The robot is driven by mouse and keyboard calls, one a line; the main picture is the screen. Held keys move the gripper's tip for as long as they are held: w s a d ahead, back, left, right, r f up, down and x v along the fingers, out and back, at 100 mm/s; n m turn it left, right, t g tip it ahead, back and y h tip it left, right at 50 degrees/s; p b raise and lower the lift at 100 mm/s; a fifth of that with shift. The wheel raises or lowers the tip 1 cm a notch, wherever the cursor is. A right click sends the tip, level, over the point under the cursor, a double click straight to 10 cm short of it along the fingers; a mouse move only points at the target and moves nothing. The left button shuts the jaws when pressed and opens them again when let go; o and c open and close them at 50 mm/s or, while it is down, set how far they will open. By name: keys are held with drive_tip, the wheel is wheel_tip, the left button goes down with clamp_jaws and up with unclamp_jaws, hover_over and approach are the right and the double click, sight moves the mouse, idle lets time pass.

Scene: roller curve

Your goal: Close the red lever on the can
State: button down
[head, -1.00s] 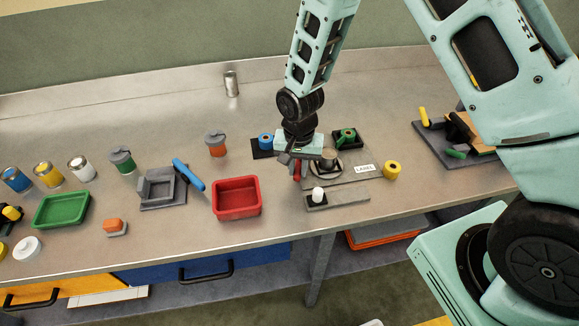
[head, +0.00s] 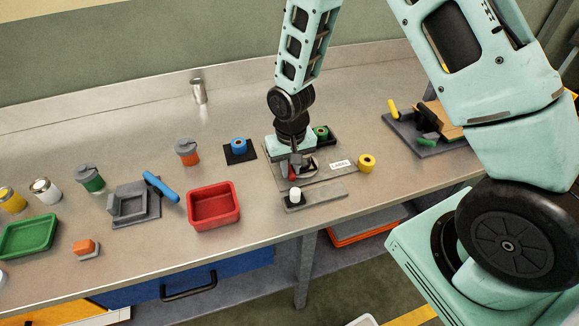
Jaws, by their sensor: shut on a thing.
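My gripper (head: 294,164) points down over the grey base plate (head: 318,172). It is shut on the red lever (head: 292,176), of which only a small red part shows below the fingers. The can (head: 307,167) stands on the plate right behind and beside the fingers. It is mostly hidden by my gripper, so I cannot tell how far the lever is turned against it.
A white cap on a grey strip (head: 326,194) lies in front. A red tray (head: 214,207) and a blue roll (head: 238,145) stand left.

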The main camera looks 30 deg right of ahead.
drive_tip(key=shift+d, duration=0.1)
drive_tip(key=c, duration=1.3)
unclamp_jaws()
drive_tip(key=shift+r, duration=0.2)
wheel_tip(320, 180, up, 17)
drive_tip(key=b, duration=0.3)
